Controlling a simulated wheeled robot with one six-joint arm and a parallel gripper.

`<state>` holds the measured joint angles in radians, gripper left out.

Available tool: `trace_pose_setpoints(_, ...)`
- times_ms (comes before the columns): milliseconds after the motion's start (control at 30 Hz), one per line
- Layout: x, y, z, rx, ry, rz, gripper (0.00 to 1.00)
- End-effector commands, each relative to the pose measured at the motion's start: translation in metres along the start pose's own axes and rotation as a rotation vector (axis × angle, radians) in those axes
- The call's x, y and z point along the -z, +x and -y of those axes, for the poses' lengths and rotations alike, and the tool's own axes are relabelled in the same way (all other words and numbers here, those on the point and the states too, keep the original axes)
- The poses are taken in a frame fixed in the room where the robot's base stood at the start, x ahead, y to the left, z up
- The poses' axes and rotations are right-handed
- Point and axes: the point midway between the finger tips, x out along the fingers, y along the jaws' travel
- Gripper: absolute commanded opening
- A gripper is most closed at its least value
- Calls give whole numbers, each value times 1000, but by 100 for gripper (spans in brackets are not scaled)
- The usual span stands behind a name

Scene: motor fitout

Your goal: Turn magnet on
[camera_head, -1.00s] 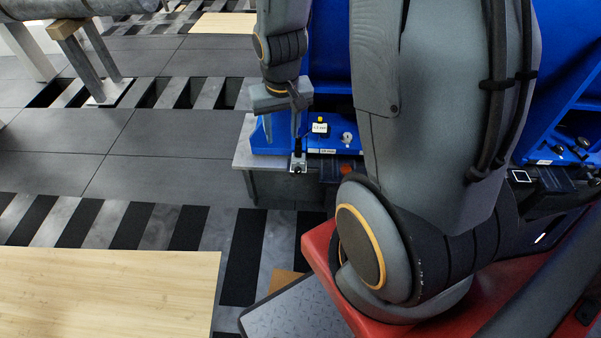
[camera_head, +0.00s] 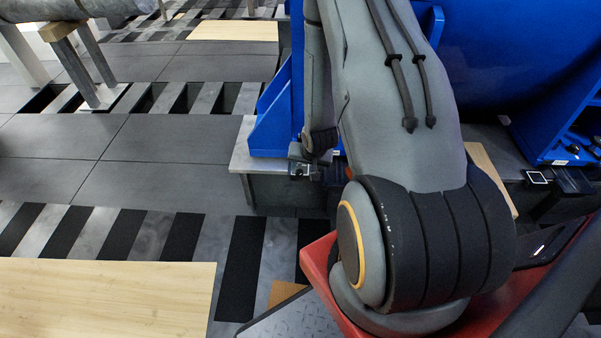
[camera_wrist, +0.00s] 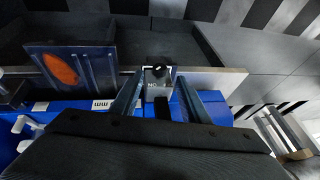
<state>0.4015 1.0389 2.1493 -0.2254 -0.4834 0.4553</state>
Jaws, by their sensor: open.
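In the head view the magnet (camera_head: 299,169) shows small at the plate's front corner. My gripper (camera_wrist: 159,92) is open, with one finger on each side of the magnet in the wrist view. Whether the fingers touch it cannot be told.
The blue frame (camera_head: 272,128) stands on the grey plate (camera_head: 243,157). A wooden board (camera_head: 105,295) lies front left. Open floor (camera_head: 150,140) lies left.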

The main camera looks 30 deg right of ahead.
Motion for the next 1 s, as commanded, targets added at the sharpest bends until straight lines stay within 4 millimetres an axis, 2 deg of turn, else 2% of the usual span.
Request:
trace_pose_setpoints(100, -1, 21, 0, 0, -1, 2, 42)
trace_pose_setpoints(300, -1, 46, 0, -1, -1, 2, 42)
trace_pose_setpoints(433, 0, 53, 0, 0, -1, 1, 42)
trace_pose_setpoints(700, 0, 55, 0, -1, -1, 1, 42)
trace_pose_setpoints(733, 0, 54, 0, -1, -1, 1, 40)
trace_pose_setpoints(967, 0, 54, 0, -1, -1, 1, 1)
trace_pose_setpoints(1000, 0, 54, 0, -1, -1, 1, 0)
